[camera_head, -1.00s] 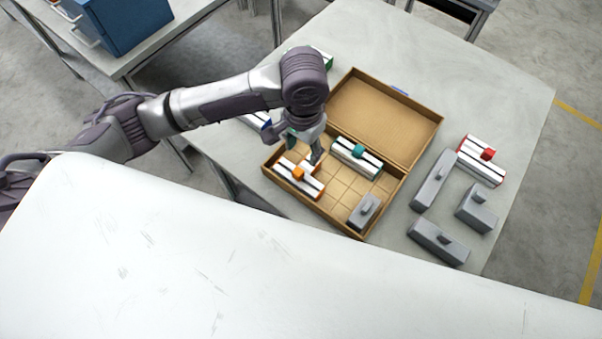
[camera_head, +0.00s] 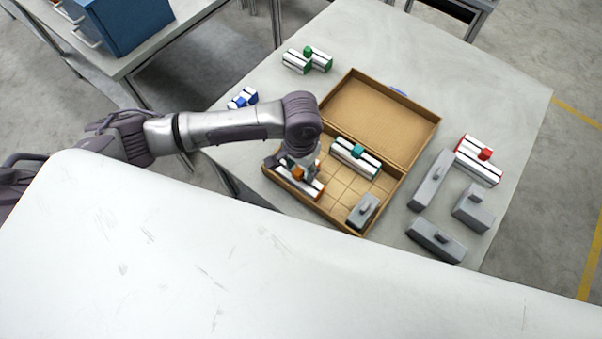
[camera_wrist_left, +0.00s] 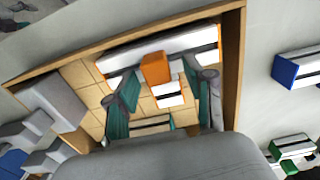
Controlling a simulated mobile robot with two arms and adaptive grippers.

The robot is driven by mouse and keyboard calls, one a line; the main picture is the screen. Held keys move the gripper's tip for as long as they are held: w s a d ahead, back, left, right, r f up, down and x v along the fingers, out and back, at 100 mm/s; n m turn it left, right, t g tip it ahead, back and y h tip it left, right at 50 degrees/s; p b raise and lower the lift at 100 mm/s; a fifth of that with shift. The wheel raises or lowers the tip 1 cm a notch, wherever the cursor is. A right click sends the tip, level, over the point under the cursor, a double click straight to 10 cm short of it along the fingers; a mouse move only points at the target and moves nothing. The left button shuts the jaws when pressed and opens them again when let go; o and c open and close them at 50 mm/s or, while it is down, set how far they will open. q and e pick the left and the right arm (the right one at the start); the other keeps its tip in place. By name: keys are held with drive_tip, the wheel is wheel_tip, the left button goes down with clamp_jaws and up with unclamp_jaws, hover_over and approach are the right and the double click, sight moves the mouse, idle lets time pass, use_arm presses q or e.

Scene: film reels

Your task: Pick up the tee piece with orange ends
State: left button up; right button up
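The tee piece with orange ends (camera_head: 311,187) lies in the near left part of a shallow cardboard box. It is white with black stripes and has an orange block at its middle. In the left wrist view its long bar (camera_wrist_left: 200,37) runs along the box wall, with the orange block (camera_wrist_left: 155,68) and a short white stem in front. My left gripper (camera_head: 293,167) is right above it and partly hides it. In the wrist view its two greenish fingers (camera_wrist_left: 166,92) stand apart on either side of the stem; contact is unclear. My right gripper is not in view.
The cardboard box (camera_head: 405,190) also holds a teal-ended piece (camera_head: 355,156) and a grey piece (camera_head: 363,210). Green-ended (camera_head: 307,60), blue-ended (camera_head: 242,98) and red-ended (camera_head: 479,160) pieces and several grey ones (camera_head: 436,240) lie around it. The box's right half floor is partly clear.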

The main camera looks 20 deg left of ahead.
use_arm(q)
drive_tip(key=shift+r, duration=0.1)
clamp_jaws()
